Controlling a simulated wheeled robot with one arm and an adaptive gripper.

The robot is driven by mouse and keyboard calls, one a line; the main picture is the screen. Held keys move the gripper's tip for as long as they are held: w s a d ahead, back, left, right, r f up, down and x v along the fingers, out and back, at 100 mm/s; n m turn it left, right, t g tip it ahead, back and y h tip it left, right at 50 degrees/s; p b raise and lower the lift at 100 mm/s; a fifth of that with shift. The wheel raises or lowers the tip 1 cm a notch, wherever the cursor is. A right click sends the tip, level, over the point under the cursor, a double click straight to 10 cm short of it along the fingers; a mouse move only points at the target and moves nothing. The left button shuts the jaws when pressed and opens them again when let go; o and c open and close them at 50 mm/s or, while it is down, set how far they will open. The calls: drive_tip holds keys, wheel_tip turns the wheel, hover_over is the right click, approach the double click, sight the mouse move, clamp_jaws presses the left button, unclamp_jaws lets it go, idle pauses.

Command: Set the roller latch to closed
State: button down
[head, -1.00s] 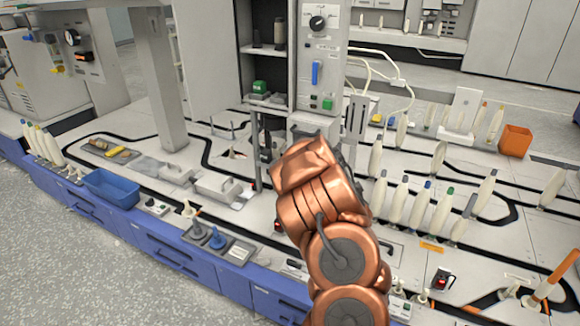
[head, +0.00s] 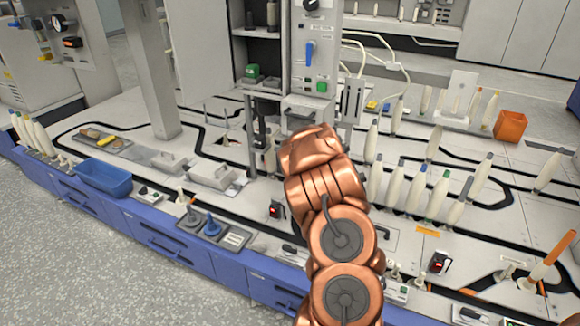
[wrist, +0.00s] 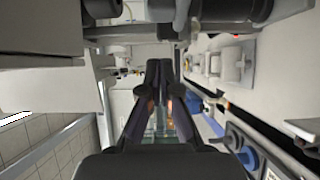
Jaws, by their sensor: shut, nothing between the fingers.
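I cannot pick out the roller latch with certainty. A grey cabinet column (head: 300,75) stands at the top middle of the head view. It bears an upright blue lever (head: 309,52), a black knob and a green button (head: 321,87). Below it, a dark upright mechanism (head: 264,145) stands beside a pale housing, partly behind my arm. My gripper (wrist: 159,68) shows in the wrist view with its dark fingers together and nothing between them. Grey and dark machine parts (wrist: 225,12) cross the top of that view, close beyond the fingertips. My arm hides the gripper in the head view.
A blue bin (head: 104,180) stands at the left front edge. Several pale bobbins (head: 417,190) stand on the right, with an orange box (head: 510,126) behind. A grey post (head: 152,75) rises at the left. A red-lit switch box (head: 276,210) sits just left of my arm.

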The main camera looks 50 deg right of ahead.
drive_tip(key=shift+w+d+b, duration=0.35)
drive_tip(key=shift+w+d, duration=0.35)
drive_tip(key=shift+d, duration=0.25)
drive_tip(key=shift+w+d+b, duration=0.3)
drive_tip(key=shift+w+d, duration=0.4)
drive_tip(key=shift+d, duration=0.2)
